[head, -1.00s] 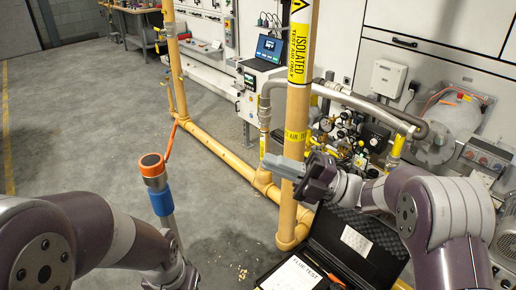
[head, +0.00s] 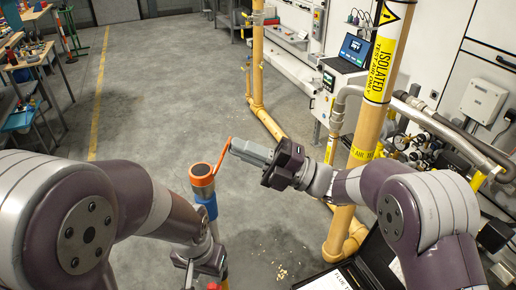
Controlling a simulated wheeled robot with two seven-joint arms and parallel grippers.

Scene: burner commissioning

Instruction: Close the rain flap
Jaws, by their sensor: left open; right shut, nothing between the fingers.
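A vertical pipe (head: 210,212) with a blue band has an orange collar (head: 202,180) and a dark round top. The orange rain flap (head: 222,156) stands tilted up at the right side of the collar, so the top is uncovered. My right gripper (head: 236,146) is shut and empty, its grey fingers pointing left beside the flap's upper end. I cannot tell whether they touch it. My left gripper (head: 200,280) is open, low beside the pipe at the bottom edge, and its fingertips are partly cut off.
A yellow gas pipe (head: 370,115) with an isolation label rises right of my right gripper. An open black case (head: 375,262) lies at lower right. Workbenches (head: 30,60) stand at far left. The grey floor (head: 150,110) between is clear, with small crumbs (head: 281,272) near the pipe.

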